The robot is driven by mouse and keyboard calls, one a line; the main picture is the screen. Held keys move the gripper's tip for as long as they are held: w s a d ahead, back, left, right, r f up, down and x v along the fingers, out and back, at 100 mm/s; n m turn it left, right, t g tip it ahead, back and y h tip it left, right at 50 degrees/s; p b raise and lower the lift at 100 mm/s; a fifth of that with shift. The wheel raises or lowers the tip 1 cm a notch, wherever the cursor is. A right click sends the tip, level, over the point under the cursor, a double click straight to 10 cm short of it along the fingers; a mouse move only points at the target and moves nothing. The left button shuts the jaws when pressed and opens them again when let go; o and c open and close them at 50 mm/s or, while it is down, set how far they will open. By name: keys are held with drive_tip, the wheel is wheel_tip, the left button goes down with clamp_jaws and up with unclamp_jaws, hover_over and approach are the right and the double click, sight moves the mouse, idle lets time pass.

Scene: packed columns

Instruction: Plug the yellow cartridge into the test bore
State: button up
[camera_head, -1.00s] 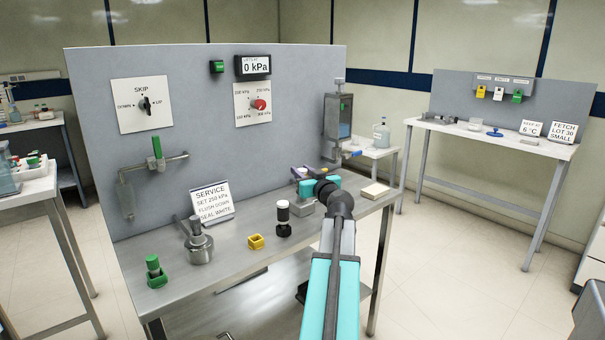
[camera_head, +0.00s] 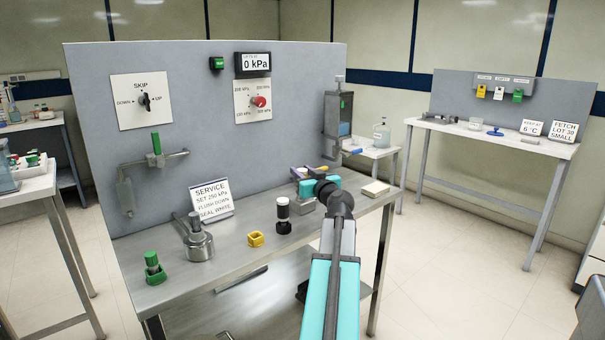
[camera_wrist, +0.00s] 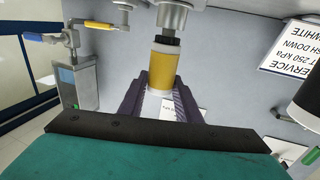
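The yellow cartridge (camera_wrist: 162,70) is a yellow cylinder with a black end and a pale lower part. It sits between the dark fingers of my gripper (camera_wrist: 160,103) in the wrist view. The fingers are shut on its pale part. Its black end points at a grey metal fitting (camera_wrist: 172,17), which looks like the test bore, and is right at its mouth. I cannot tell whether the end has entered. In the head view my gripper (camera_head: 304,174) is at the panel above the bench's right part, and the cartridge cannot be made out clearly there.
An empty-looking yellow holder (camera_head: 255,239) stands on the steel bench (camera_head: 225,262). Nearby are a black-and-white cartridge (camera_head: 283,211), a lidded metal pot (camera_head: 199,243) and a green cartridge (camera_head: 152,262). The gauge (camera_head: 253,65) reads 0 kPa.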

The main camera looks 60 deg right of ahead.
drive_tip(key=o, duration=0.3)
drive_tip(key=shift+s+a, duration=0.1)
drive_tip(key=b+v, duration=0.5)
drive_tip(key=v, duration=0.8)
drive_tip(key=shift+s+a+f, duration=0.1)
drive_tip(key=shift+s+a, duration=0.05)
drive_tip(key=shift+s, duration=0.05)
idle(0.3)
drive_tip(key=shift+s, duration=0.15)
idle(1.1)
